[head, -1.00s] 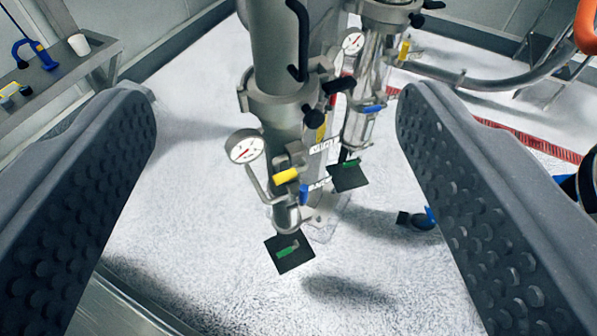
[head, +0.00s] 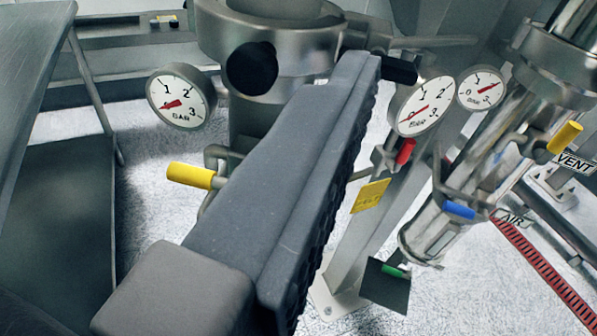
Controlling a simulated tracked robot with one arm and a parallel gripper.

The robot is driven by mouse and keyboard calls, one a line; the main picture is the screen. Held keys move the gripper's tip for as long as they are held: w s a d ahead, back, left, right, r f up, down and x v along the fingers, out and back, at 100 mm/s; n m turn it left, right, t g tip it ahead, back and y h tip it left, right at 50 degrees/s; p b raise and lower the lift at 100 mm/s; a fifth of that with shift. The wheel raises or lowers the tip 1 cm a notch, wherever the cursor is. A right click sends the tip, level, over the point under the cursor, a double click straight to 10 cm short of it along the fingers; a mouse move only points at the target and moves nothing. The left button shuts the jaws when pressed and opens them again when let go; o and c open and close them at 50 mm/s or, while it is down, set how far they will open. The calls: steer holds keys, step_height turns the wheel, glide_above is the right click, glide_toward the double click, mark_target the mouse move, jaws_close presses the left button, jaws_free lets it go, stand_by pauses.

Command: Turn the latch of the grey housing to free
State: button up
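A grey metal housing (head: 222,42) with a thick clamp collar stands upright at top centre. A round black knob (head: 251,68) faces me on its collar, and a second black grip (head: 394,69) sticks out at the right. I cannot tell which of these is the latch. A yellow-handled lever (head: 190,175) sits lower left on the housing. My gripper (head: 362,75) shows as one large grey finger, running from bottom left up to the collar and covering much of the housing. Its studded pad faces right. The other finger cannot be made out. I cannot tell whether the finger touches the collar.
Pressure gauges stand left (head: 181,98) and right (head: 423,106) of the housing, close to my finger. A second metal column (head: 565,75) with blue and yellow levers stands at right. A dark bench (head: 60,120) is at left. White floor shows between.

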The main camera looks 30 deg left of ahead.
step_height(320, 180, down, 5)
steer(key=s+g+y, duration=0.1)
steer(key=s+y, duration=0.1)
steer(key=y, duration=0.1)
steer(key=x, duration=1.4)
steer(key=shift+f+b, duration=0.25)
steer(key=shift+b, duration=0.2)
steer(key=shift+a, duration=0.15)
steer(key=c, duration=0.7)
